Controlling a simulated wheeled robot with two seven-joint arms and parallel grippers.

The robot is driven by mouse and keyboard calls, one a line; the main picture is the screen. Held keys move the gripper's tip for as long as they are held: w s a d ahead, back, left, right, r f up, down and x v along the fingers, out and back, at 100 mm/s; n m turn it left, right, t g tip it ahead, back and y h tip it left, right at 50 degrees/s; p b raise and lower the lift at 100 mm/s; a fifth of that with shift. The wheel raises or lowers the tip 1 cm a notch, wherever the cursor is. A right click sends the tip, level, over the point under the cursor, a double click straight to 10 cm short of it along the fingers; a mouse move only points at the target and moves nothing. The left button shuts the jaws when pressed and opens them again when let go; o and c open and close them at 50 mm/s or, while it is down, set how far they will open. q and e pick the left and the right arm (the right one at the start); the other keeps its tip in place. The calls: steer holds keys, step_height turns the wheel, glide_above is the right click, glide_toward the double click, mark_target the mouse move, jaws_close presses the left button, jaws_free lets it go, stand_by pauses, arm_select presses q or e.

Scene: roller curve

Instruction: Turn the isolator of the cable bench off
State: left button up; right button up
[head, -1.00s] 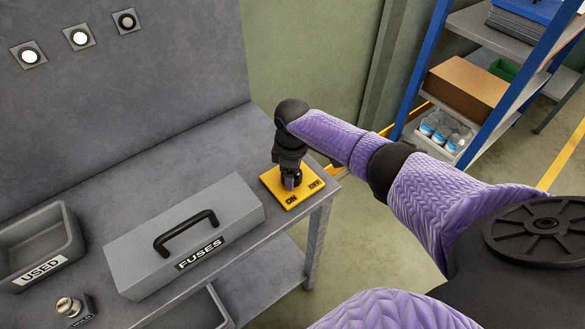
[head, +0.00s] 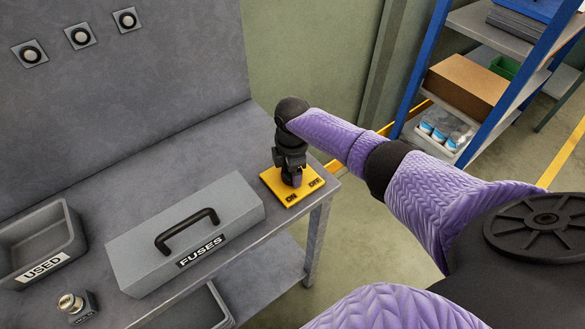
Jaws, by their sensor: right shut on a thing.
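The isolator is a yellow plate (head: 303,193) marked ON and OFF, at the right end of the grey bench (head: 150,158). My right gripper (head: 292,181) points down over the plate and is shut on the isolator's handle. The gripper hides most of the handle, so I cannot read its exact angle. Three round lamps, left (head: 30,54), middle (head: 80,36) and right (head: 126,19), sit on the bench's back panel, and all are dark. My left gripper is out of view.
A grey FUSES box (head: 140,250) with a black handle stands left of the isolator. A USED tray (head: 68,250) and a small metal-topped holder (head: 72,304) are further left. A blue-framed shelf (head: 415,70) stands to the right, beyond the bench.

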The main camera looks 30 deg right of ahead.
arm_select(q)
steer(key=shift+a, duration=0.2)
arm_select(e)
steer(key=o, duration=1.2)
step_height(320, 180, up, 10)
steer(key=p, duration=0.3)
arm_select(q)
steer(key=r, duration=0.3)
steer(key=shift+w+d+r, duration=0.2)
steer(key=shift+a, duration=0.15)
